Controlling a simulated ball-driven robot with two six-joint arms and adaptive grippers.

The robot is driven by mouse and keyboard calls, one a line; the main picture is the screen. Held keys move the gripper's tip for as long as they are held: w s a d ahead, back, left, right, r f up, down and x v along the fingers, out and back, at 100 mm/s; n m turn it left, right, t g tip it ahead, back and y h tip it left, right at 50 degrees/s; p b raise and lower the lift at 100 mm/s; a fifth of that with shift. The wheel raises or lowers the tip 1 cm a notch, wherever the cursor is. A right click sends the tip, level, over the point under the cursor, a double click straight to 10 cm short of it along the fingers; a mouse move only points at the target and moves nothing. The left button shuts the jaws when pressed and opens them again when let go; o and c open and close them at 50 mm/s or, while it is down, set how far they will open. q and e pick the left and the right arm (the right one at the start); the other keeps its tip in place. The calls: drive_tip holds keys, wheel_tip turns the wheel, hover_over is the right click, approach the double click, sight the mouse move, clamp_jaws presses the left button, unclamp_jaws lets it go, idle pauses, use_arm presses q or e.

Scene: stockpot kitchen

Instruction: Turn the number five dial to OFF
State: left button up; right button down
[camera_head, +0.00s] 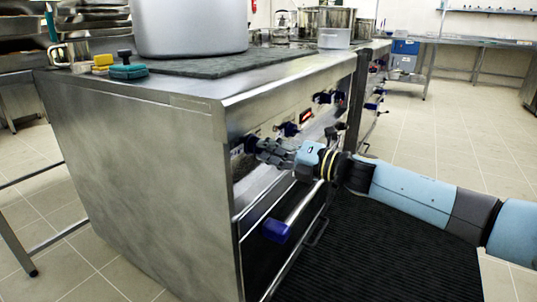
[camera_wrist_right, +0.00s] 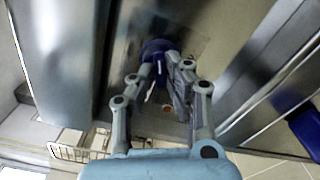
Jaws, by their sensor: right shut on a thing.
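The front panel of the metal stove carries a row of dark blue dials. My right gripper (camera_head: 262,150) reaches the panel near its closest corner in the head view. It is shut on a dark blue dial (camera_wrist_right: 157,48), which shows between the fingers in the right wrist view, where the right gripper (camera_wrist_right: 168,62) also shows. Fingers hide part of this dial, and I cannot read its number or markings. Another dial (camera_head: 287,130) sits farther along the panel. My left gripper is not in view.
A large pot (camera_head: 190,28) stands on the stove top. A black ribbed mat (camera_head: 385,255) covers the floor alongside.

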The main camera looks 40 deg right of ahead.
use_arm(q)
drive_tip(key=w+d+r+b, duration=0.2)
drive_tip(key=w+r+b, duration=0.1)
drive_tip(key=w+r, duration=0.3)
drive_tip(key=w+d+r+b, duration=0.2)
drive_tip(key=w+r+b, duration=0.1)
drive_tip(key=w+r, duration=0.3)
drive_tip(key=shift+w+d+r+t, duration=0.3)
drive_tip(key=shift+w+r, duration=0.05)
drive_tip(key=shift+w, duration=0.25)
use_arm(e)
drive_tip(key=n, duration=1.3)
drive_tip(key=shift+f, duration=0.2)
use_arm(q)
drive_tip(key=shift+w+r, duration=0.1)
use_arm(e)
drive_tip(key=shift+n, duration=0.3)
drive_tip(key=c, duration=1.4)
unclamp_jaws()
drive_tip(key=shift+r, duration=0.1)
drive_tip(key=shift+r, duration=0.1)
